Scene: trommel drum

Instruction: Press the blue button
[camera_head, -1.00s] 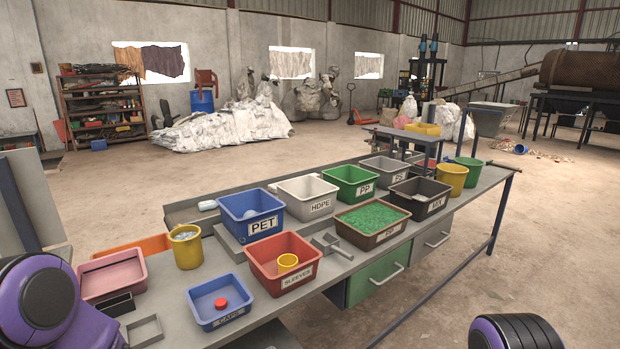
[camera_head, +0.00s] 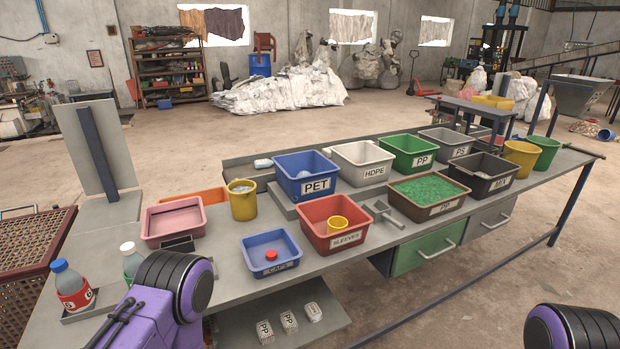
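No blue button can be made out in the head view. My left arm comes in at the bottom left, in front of the table's near left corner; only its purple and black links show. My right arm shows only as a dark, purple-ringed link at the bottom right. Both grippers are out of the picture. The long grey sorting table (camera_head: 225,273) stands in front of me.
The table holds a blue PET bin (camera_head: 308,187), a red SLEEVES bin (camera_head: 335,240), a blue CAPS tray (camera_head: 270,269) with a red cap, and a pink bin (camera_head: 173,237). A bottle with a red label (camera_head: 73,288) stands at the left. Open floor lies at the right.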

